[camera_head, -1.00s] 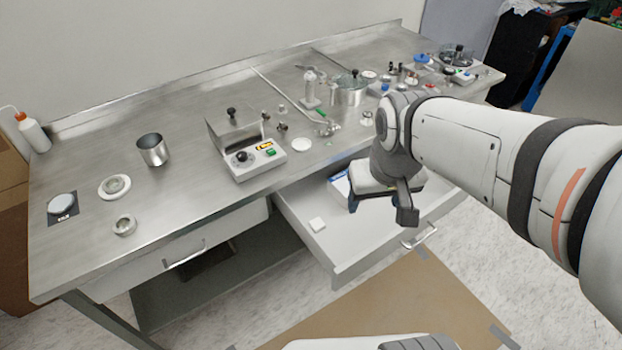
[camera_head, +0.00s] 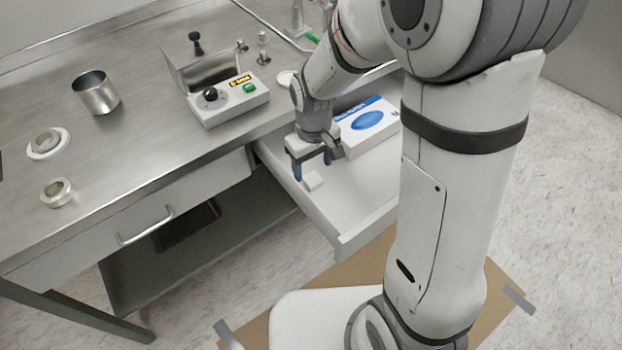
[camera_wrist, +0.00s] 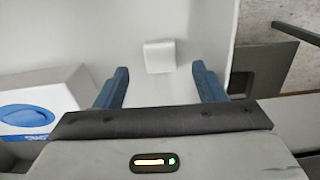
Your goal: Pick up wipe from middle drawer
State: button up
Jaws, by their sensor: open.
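The wipe (camera_head: 313,181) is a small white square lying on the floor of the open middle drawer (camera_head: 356,225). My gripper (camera_head: 311,172) is open and empty, pointing down over the drawer close above the wipe. In the wrist view its two blue fingers (camera_wrist: 160,72) are spread apart. The gripper does not appear to touch the wipe. My arm hides the drawer's right part in the head view.
A white and blue box (camera_head: 366,127) stands in the drawer beside my gripper; it also shows at left in the wrist view (camera_wrist: 42,100). A device with a dial (camera_head: 228,100) and a metal cup (camera_head: 96,93) stand on the steel bench (camera_head: 150,130). A closed drawer (camera_head: 130,225) is to the left.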

aim_at(313, 178)
notch_tip(313, 178, down, 4)
jog(key=shift+w+a+f+b, duration=0.1)
jog(key=shift+f+b, duration=0.15)
jog(key=shift+b, duration=0.05)
jog(key=c, duration=1)
